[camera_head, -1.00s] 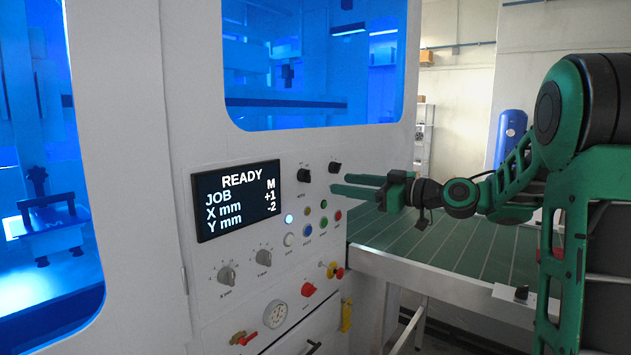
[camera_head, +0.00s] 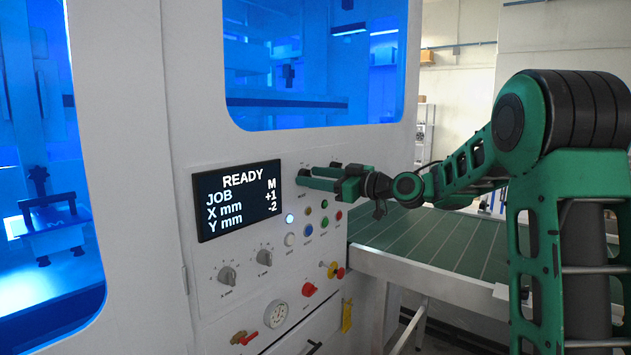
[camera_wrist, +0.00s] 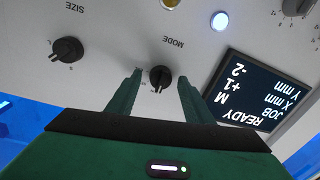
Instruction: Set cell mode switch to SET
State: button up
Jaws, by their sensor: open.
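The mode switch (camera_wrist: 161,77) is a black knob labelled MODE on the white panel. In the wrist view it sits between the tips of my two green fingers, with a gap to each side. My gripper (camera_wrist: 160,92) is open around or just in front of it; I cannot tell how deep the fingers reach. In the head view my gripper (camera_head: 303,176) is at the panel right of the display, and its fingers partly hide the switch. The display (camera_head: 237,199) reads READY, JOB M, X mm +1, Y mm -2.
A second black knob labelled SIZE (camera_wrist: 67,50) is beside the mode switch. Below are a lit white button (camera_head: 290,218), several coloured buttons, two grey dials (camera_head: 228,274), a gauge (camera_head: 275,314) and a red knob (camera_head: 309,289). A green conveyor table (camera_head: 440,240) stands to the right.

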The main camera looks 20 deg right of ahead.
jog(key=c, duration=1)
jog(key=shift+d, duration=0.15)
jog(key=shift+c, duration=0.2)
jog(key=shift+m, duration=0.3)
jog(key=m, duration=0.3)
jog(key=shift+m, duration=0.3)
jog(key=shift+d+m+t, duration=0.1)
jog(key=shift+m+t, duration=0.3)
jog(key=shift+m, duration=2)
jog(key=shift+w, duration=0.1)
